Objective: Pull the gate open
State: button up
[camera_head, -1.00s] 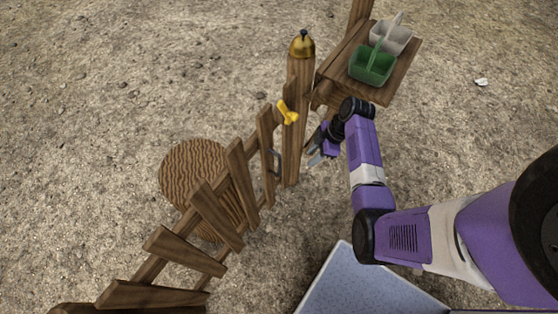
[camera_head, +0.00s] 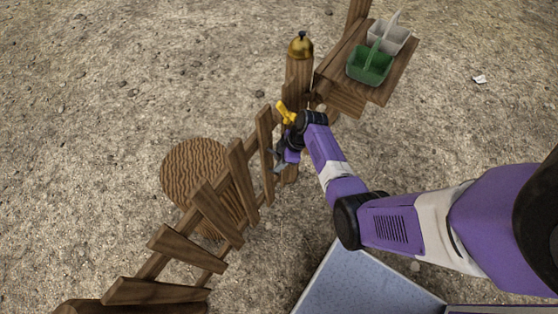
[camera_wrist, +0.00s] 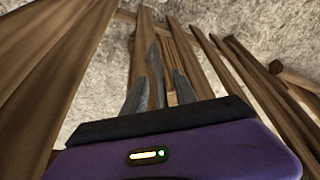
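The wooden picket gate (camera_head: 238,170) runs from the lower left up to a wooden post (camera_head: 298,72) with a brass bell on top. It looks closed against the post. A yellow latch piece (camera_head: 286,113) sits at its top end. My gripper (camera_head: 279,162) is at the gate's post-side end, below the yellow piece, and hides most of the grey handle there. In the wrist view the fingers (camera_wrist: 160,92) are apart, pointing at the slats (camera_wrist: 235,75). A grey bar, seemingly the handle (camera_wrist: 155,75), shows between them, nearer the left finger. Contact cannot be told.
A wooden shelf (camera_head: 398,84) beside the post holds a green caddy (camera_head: 368,66) and a white one (camera_head: 392,38). A round woven mat or disc (camera_head: 188,165) lies beyond the gate. Gravel ground on my side is mostly clear.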

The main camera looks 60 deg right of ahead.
grip_shut()
dwell(1.4)
